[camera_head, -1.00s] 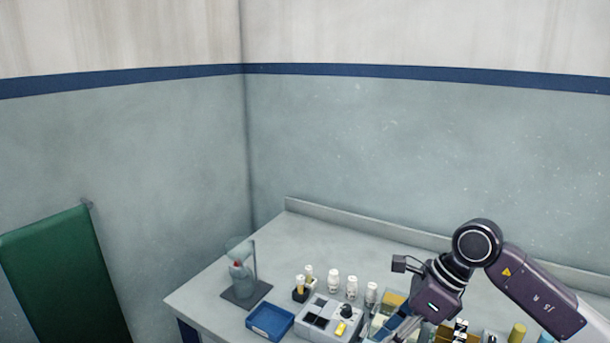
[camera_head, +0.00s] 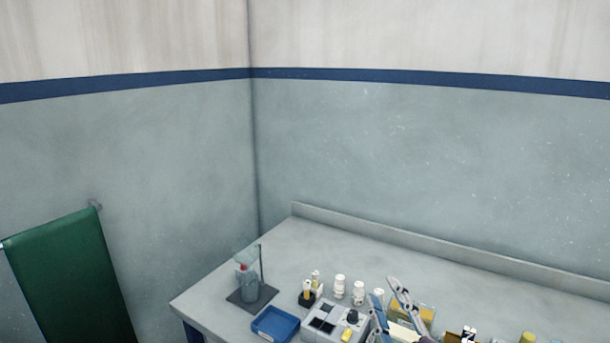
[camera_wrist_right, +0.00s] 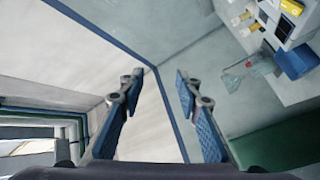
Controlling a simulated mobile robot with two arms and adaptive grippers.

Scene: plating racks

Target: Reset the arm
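My right gripper (camera_head: 388,308) shows at the bottom of the head view, its two fingers pointing up and spread apart in front of the things on the bench (camera_head: 224,290). In the right wrist view the right gripper (camera_wrist_right: 158,88) is open, with a wide gap between its blue pads and nothing in it. Wall and bench lie beyond the fingers. The rest of my right arm is below the head view. My left gripper is in neither view.
A blue tray (camera_head: 276,324), a grey block with dark squares (camera_head: 335,322), white bottles (camera_head: 340,287) and a stand with a glass vessel (camera_head: 249,280) are on the bench. A green panel (camera_head: 68,281) hangs at left. The bench's back strip is clear.

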